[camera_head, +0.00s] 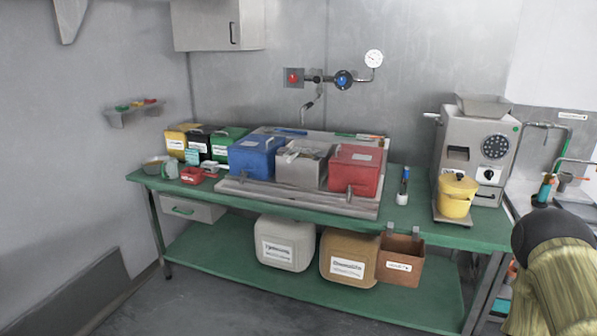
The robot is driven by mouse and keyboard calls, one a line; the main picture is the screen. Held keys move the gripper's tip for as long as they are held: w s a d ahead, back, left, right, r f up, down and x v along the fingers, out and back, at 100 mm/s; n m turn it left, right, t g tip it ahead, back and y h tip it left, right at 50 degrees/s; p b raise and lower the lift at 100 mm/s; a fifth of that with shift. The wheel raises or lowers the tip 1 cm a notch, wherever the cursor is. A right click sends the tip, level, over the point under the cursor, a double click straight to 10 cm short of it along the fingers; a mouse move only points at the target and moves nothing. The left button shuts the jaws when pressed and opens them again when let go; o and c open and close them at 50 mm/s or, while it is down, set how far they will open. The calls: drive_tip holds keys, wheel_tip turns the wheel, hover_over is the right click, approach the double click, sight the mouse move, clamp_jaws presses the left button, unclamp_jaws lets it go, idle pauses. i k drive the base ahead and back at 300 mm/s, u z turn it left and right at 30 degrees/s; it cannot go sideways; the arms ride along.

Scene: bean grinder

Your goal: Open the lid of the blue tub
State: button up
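The blue tub (253,162) stands on a grey board on the green workbench, at the left end of a row of three tubs. Its blue lid (250,143) looks closed, with a small light label on the top and a handle-like part at its right side. A grey tub (301,172) stands close to its right, and a red tub (354,171) with a labelled lid stands beyond that. My gripper is not in view, so its state is hidden.
Yellow, black and green containers (228,142) stand left of the blue tub. A grinder machine (480,145) and yellow pail (455,197) stand at the right. Wall pipes and a gauge (373,58) are above.

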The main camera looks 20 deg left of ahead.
sight(261, 144)
drive_tip(key=u, duration=1.15)
drive_tip(key=i, duration=0.7)
drive_tip(key=z, duration=0.65)
